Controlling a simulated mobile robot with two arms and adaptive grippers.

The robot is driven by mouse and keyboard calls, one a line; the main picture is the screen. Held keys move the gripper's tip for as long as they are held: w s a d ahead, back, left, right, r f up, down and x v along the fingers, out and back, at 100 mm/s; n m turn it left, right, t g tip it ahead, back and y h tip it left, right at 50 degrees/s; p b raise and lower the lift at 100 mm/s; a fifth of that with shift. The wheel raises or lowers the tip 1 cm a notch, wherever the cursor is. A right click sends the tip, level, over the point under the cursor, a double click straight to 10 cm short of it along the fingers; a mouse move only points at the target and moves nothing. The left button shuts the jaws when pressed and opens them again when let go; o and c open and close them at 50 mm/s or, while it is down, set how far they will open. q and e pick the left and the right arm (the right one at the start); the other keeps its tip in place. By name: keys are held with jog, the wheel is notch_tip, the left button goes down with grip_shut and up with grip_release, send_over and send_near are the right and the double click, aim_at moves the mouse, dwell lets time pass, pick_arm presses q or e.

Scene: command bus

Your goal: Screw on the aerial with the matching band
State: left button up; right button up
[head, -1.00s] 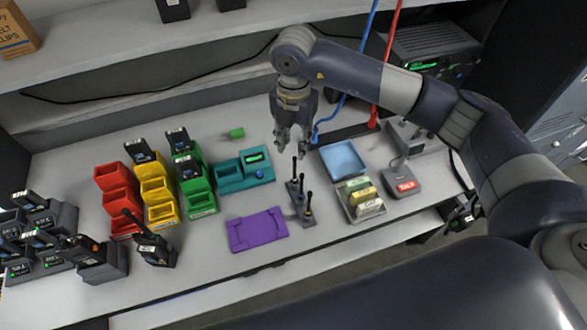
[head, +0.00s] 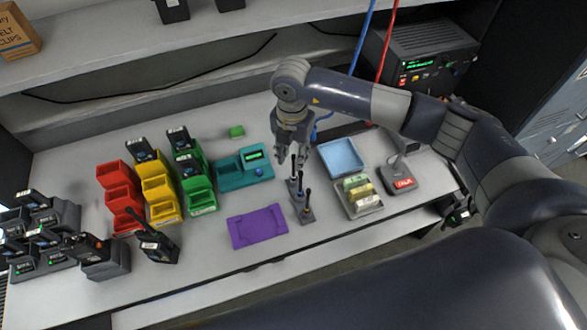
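Several black aerials stand upright in a small dark rack (head: 306,216) near the middle of the bench. One aerial (head: 308,197) is at the front of the rack and another (head: 293,168) is farther back; band colours at their bases are too small to read surely. My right gripper (head: 294,160) points down over the back of the rack, its fingers apart, close to the rear aerials. I cannot tell whether it touches one. A handheld radio (head: 155,243) with an aerial on it stands at the left front of the bench. My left gripper is not in view.
A purple mat (head: 257,227) lies left of the rack. A teal tester (head: 244,168), a blue tray (head: 341,157) and a tray of labelled blocks (head: 360,196) surround it. Red (head: 122,200), yellow and green bins and chargers (head: 42,256) fill the left.

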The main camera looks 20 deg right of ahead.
aim_at(294, 170)
jog(key=shift+f+p, duration=0.3)
jog(key=shift+p, duration=0.15)
notch_tip(294, 170, down, 4)
jog(key=shift+w+d+f+p, duration=0.1)
jog(key=shift+d+f+p, duration=0.05)
jog(key=shift+p, duration=0.8)
jog(key=shift+f, duration=0.15)
grip_shut()
